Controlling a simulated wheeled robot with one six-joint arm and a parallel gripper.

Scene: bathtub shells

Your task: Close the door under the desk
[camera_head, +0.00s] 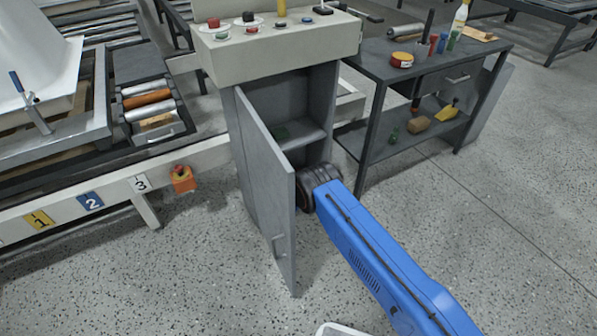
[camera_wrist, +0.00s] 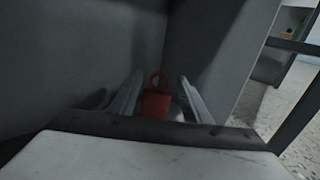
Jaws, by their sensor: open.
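The grey door (camera_head: 268,185) of the cabinet under the control desk (camera_head: 280,45) stands wide open, swung toward the camera. The cabinet (camera_head: 322,105) shows an inner shelf (camera_head: 300,133). My blue arm reaches in from the lower right, its wrist beside the door's inner side. The fingers are hidden in the head view. In the wrist view my gripper (camera_wrist: 160,88) is open, inside a grey-walled space. A red object with a loop on top (camera_wrist: 157,102) shows between the fingers; I cannot tell whether they touch it.
A workbench (camera_head: 430,68) with a drawer, lower shelf and loose items stands to the right. The speckled floor (camera_head: 190,270) in front of the door is clear.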

